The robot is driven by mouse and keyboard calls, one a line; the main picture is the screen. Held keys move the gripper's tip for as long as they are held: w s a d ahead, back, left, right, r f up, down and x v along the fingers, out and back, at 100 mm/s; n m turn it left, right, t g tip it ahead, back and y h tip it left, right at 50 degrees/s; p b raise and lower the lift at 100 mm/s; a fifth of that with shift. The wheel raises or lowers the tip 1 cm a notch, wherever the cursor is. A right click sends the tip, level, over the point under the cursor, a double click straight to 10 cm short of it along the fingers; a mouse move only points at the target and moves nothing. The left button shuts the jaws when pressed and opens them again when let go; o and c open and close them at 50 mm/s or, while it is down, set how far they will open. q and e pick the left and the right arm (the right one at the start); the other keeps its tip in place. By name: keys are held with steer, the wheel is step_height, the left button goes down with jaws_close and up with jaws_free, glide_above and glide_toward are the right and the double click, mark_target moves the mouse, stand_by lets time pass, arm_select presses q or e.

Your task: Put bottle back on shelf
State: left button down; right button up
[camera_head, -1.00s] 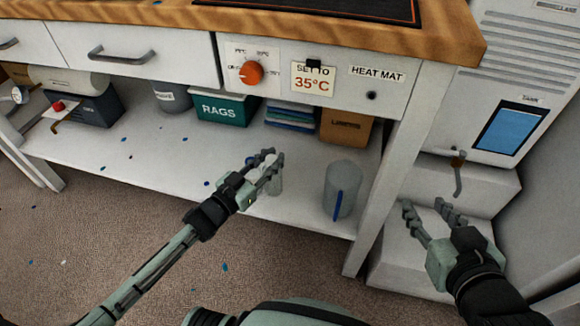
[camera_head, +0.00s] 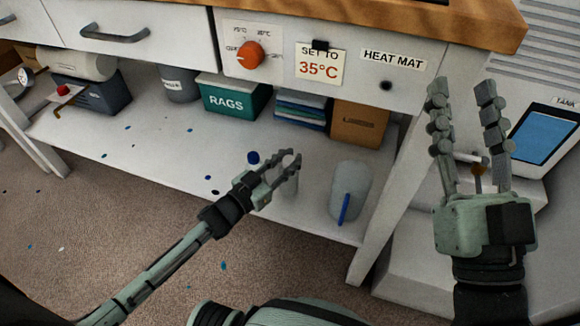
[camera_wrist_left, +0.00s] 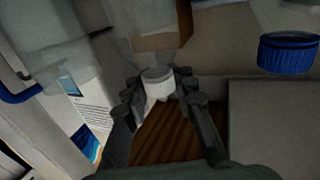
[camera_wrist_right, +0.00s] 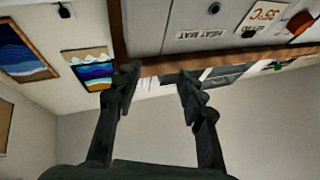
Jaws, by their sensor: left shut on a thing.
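My left gripper (camera_head: 280,175) is at the lower shelf (camera_head: 165,165), shut on a pale bottle (camera_head: 291,184) mostly hidden behind its fingers. The bottle's white cap (camera_wrist_left: 158,82) shows between the fingertips in the left wrist view. I cannot tell whether its base touches the shelf. A blue cap (camera_head: 253,157) shows just behind the left gripper, and also at the upper right of the left wrist view (camera_wrist_left: 288,52). My right gripper (camera_head: 470,135) is raised at the right, open and empty, with its fingers apart in the right wrist view (camera_wrist_right: 158,85).
A translucent jug with a blue handle (camera_head: 350,188) stands right of the left gripper. A green RAGS bin (camera_head: 233,98), folded cloths (camera_head: 302,108) and a brown box (camera_head: 360,124) line the shelf's back. A bench leg (camera_head: 385,205) bounds it. The shelf's left middle is mostly clear.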

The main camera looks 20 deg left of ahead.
arm_select(q)
step_height(320, 180, down, 2)
steer(key=shift+f+b, duration=0.1)
steer(key=shift+b, duration=0.65)
arm_select(e)
steer(key=r+t, duration=0.1)
steer(key=s+d+r+t, duration=0.1)
steer(key=r+t, duration=0.1)
steer(key=shift+s+d+r+y, duration=0.15)
steer(key=shift+s+d+y, duration=0.15)
steer(key=shift+s, duration=0.1)
steer(key=shift+s, duration=0.1)
arm_select(q)
steer(key=c, duration=1.3)
jaws_free()
steer(key=shift+f, duration=0.1)
steer(key=shift+o, duration=0.2)
arm_select(e)
steer(key=shift+r+t, duration=0.1)
steer(key=shift+t, duration=0.2)
